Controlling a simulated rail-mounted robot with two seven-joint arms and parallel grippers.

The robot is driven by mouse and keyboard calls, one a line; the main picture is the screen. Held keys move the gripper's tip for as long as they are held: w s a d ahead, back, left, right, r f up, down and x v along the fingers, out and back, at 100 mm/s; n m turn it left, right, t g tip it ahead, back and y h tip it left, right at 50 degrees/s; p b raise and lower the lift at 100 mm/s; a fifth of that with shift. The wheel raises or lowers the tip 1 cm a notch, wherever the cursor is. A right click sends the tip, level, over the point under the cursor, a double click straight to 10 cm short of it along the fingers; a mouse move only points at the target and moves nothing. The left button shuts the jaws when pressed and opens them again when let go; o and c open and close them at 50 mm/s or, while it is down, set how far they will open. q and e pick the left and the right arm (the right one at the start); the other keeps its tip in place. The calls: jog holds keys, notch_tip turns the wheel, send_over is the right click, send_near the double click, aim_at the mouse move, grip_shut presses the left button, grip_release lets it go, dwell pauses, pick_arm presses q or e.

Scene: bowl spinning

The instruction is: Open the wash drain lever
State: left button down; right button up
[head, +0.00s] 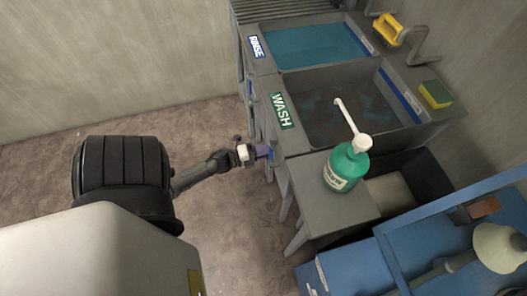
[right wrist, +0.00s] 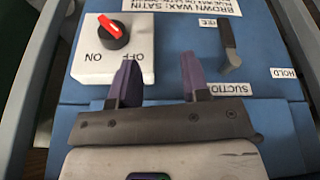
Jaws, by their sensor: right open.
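The wash basin (head: 335,110) is a grey sink with dark, murky contents and a green WASH label (head: 282,110) on its front rim. My left gripper (head: 264,151), with purple fingers, is at the front of the wash basin, below the label. A small blue part (head: 271,153), perhaps the wash drain lever, shows at its fingertips. Whether the fingers touch or hold it is too small to tell. My right gripper (right wrist: 156,80) is open and empty in the right wrist view, in front of a blue panel.
The rinse basin (head: 312,45) lies behind the wash basin. A green soap bottle (head: 347,166) stands on the grey side shelf (head: 325,212). A sponge (head: 435,94) rests on the right rim. The blue panel (right wrist: 190,50) has a red switch knob (right wrist: 112,28) and a dark lever (right wrist: 228,45).

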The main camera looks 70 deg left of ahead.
pick_arm(q)
jog(key=c, duration=1)
grip_release()
jog(key=shift+o, duration=0.2)
jog(key=s+p, duration=0.2)
jog(key=s, duration=1.2)
jog(key=shift+a, duration=0.4)
jog(key=shift+w, duration=0.1)
